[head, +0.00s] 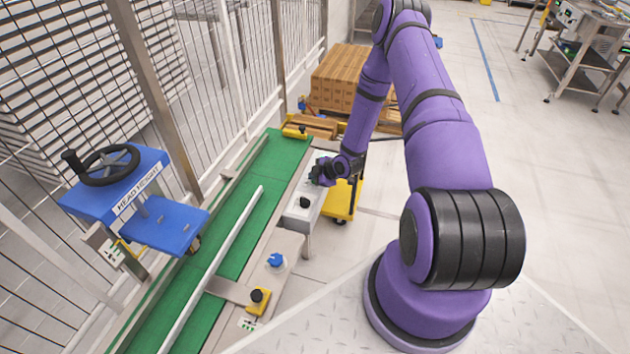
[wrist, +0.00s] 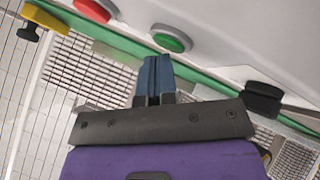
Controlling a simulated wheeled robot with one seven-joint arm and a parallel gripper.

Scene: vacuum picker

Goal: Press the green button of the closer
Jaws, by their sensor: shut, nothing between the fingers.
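The green button (wrist: 171,39) sits in a grey ring on a pale panel in the wrist view. A red button (wrist: 93,9) is to its left and a black knob (wrist: 263,97) to its right. My gripper (wrist: 157,58) is shut and empty, its blue fingertips just below the green button in the picture. I cannot tell whether they touch it. In the head view my gripper (head: 322,178) is over the far end of the grey control box (head: 299,213) and hides the buttons there. The blue closer head (head: 155,205) with its black handwheel stands left of the belt.
The green conveyor belt (head: 206,262) with a pale rail runs beside the box. A yellow clamp with a black knob (head: 258,299) and a blue knob (head: 275,260) are nearer. Stacked cartons (head: 345,78) stand behind.

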